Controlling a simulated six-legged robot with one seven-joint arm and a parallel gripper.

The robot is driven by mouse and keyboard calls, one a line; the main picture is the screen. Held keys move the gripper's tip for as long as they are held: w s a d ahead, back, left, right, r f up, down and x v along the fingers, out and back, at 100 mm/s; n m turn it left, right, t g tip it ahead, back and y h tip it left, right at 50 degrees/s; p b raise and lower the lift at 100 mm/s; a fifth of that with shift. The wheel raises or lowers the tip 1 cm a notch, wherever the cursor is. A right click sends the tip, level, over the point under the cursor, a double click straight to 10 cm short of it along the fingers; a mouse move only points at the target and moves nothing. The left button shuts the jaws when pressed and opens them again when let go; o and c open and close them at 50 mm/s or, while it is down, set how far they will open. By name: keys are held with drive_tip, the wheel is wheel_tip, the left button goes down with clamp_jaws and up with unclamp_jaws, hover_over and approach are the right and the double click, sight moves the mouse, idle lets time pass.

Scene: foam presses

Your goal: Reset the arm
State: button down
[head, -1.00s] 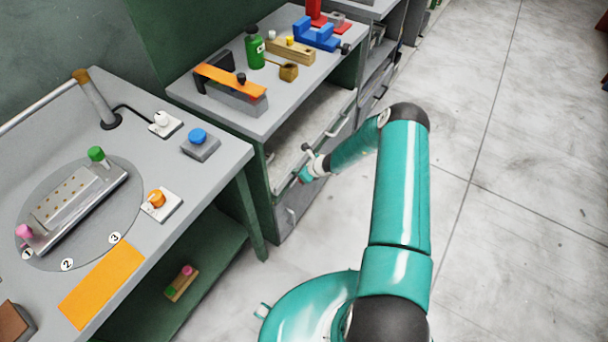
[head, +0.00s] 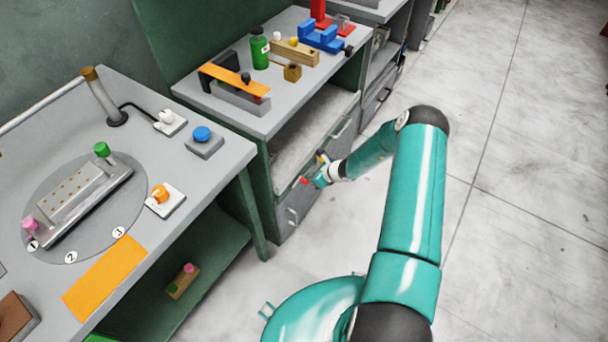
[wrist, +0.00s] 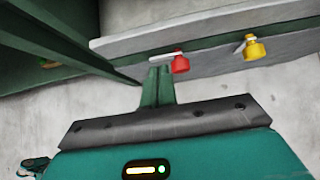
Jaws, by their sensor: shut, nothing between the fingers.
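My gripper (head: 316,181) hangs at the end of my teal arm, beside the front of the lower cabinet under the middle bench. In the wrist view its fingers (wrist: 160,74) are together with nothing between them. They point towards a grey cabinet front with a small red part (wrist: 180,63) and a small yellow part (wrist: 250,47) on it. The red part looks close to the fingertips; I cannot tell whether they touch. The arm is partly bent and reaches left and away from my body.
The near left bench (head: 225,150) holds a round plate with a perforated block, knobs and an orange strip. The middle bench (head: 190,88) carries a green bottle (head: 260,49), an orange-topped fixture and blue parts. Clear concrete floor (head: 530,200) lies to the right.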

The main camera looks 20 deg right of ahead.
drive_tip(key=v, duration=0.8)
drive_tip(key=shift+r, duration=0.3)
drive_tip(key=shift+s+d, duration=0.1)
drive_tip(key=shift+d, duration=0.05)
drive_tip(key=s+a+r+n+g, duration=0.15)
drive_tip(key=a+r+n, duration=0.3)
drive_tip(key=r, duration=0.65)
drive_tip(key=s+a+r+n, duration=0.35)
drive_tip(key=r+n, duration=0.25)
drive_tip(key=r, duration=0.4)
drive_tip(key=s+a+r+n+g, duration=0.1)
drive_tip(key=a+r+n, duration=0.4)
drive_tip(key=r, duration=0.6)
drive_tip(key=s+r+n+h, duration=0.2)
drive_tip(key=s+r+n, duration=0.4)
drive_tip(key=s, duration=0.5)
drive_tip(key=s+a+r+n+t+h, duration=0.1)
drive_tip(key=s+r+n+h, duration=0.2)
drive_tip(key=s+r+n, duration=0.4)
drive_tip(key=s+r, duration=0.2)
drive_tip(key=s, duration=0.3)
drive_tip(key=shift+s+a+r+h, duration=0.2)
drive_tip(key=shift+r+h, duration=0.1)
drive_tip(key=shift+r, duration=0.1)
